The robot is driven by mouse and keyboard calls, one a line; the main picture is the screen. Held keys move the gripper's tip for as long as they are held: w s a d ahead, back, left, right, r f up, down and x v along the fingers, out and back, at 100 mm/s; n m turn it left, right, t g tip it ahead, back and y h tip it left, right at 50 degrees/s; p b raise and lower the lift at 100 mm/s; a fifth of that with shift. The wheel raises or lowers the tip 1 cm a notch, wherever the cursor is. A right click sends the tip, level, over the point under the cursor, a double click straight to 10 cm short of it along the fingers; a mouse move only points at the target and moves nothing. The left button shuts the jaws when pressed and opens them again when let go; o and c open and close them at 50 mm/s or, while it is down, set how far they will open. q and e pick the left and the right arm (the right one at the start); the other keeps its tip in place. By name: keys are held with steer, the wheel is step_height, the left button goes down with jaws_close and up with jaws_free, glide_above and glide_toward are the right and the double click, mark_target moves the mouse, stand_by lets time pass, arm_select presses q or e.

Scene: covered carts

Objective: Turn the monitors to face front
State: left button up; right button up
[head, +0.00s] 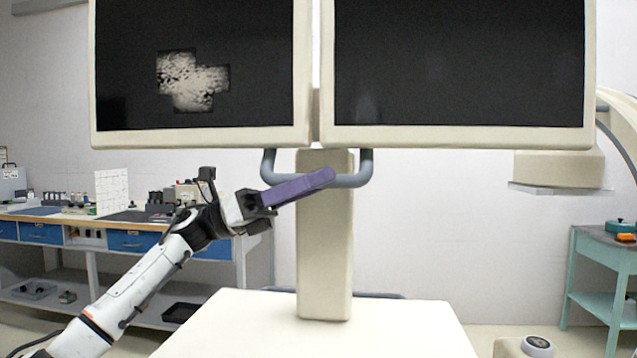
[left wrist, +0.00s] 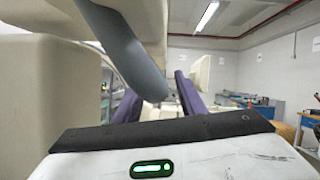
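Two cream-framed monitors, a left one (head: 200,138) with a grey cross-shaped picture and a right one (head: 460,138) with a dark screen, hang side by side. Their screens face me, and their tops are cut off. A grey U-shaped handle (head: 357,180) is below them at the cream post (head: 325,250). My left gripper (head: 328,176) has purple fingers that cross the handle's lower bar. In the left wrist view the fingers (left wrist: 158,98) are apart, with the handle (left wrist: 130,62) reaching down between them; contact cannot be told. My right gripper is out of view.
The cart's cream top (head: 320,335) spreads below the post. A workbench with blue drawers (head: 130,240) stands behind at the left. A teal cart (head: 605,245) stands at the right. A cream machine arm (head: 560,165) is behind the right monitor.

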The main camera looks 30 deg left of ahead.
arm_select(q)
steer(key=shift+s+a+f, duration=0.1)
steer(key=shift+a+f, duration=0.1)
steer(key=shift+a, duration=0.1)
steer(key=b+v, duration=0.2)
steer(key=v, duration=0.7)
steer(key=shift+s+a+b, duration=0.15)
steer(key=shift+a+b, duration=0.1)
steer(key=shift+b, duration=0.05)
steer(key=shift+s+f, duration=0.1)
